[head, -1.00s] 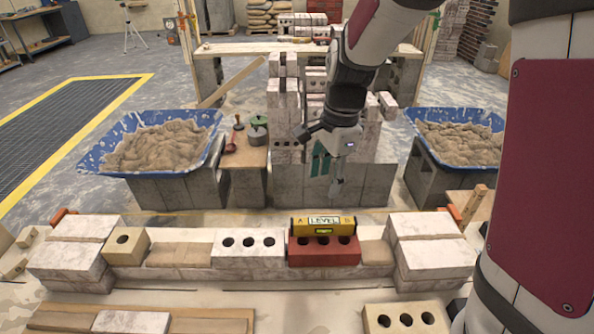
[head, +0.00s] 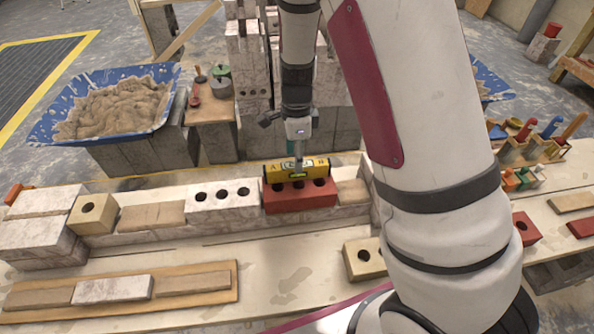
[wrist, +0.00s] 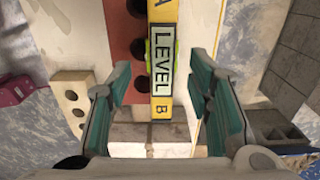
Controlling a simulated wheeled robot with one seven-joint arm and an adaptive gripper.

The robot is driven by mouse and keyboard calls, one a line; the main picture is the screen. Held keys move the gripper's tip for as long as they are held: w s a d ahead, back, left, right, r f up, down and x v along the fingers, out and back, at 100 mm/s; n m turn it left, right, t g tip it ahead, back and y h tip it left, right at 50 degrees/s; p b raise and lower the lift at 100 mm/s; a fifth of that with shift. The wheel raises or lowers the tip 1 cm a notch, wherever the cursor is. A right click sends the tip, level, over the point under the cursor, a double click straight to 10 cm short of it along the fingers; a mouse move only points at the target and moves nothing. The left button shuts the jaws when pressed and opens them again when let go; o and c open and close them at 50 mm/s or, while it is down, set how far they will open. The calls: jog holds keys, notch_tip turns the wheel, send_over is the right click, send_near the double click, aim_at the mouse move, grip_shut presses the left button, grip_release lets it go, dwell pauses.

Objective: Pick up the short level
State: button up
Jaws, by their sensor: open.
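The short level (head: 284,173) is yellow, with a white label, and lies along a red holed brick (head: 320,194) on the low wall. In the wrist view the level (wrist: 163,100) reads "LEVEL" with an A and a B, and a greenish vial shows at its side. My gripper (head: 297,158) is above the level in the head view, pointing down. In the wrist view its two teal fingers (wrist: 163,90) are apart, one on each side of the level, with clear gaps. The fingers do not touch it in that view. The fingertips are hard to make out in the head view.
The low wall also has a white holed brick (head: 222,200) and a tan block (head: 94,213). A blue mortar tub (head: 52,128) stands behind at left. A board (head: 228,288) with flat pieces lies in front. Tools (head: 549,127) stand at right. A taller brick stack is close behind my gripper.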

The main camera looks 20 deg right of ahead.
jog(key=shift+w+d+f, duration=0.1)
jog(key=shift+f, duration=2.65)
grip_shut()
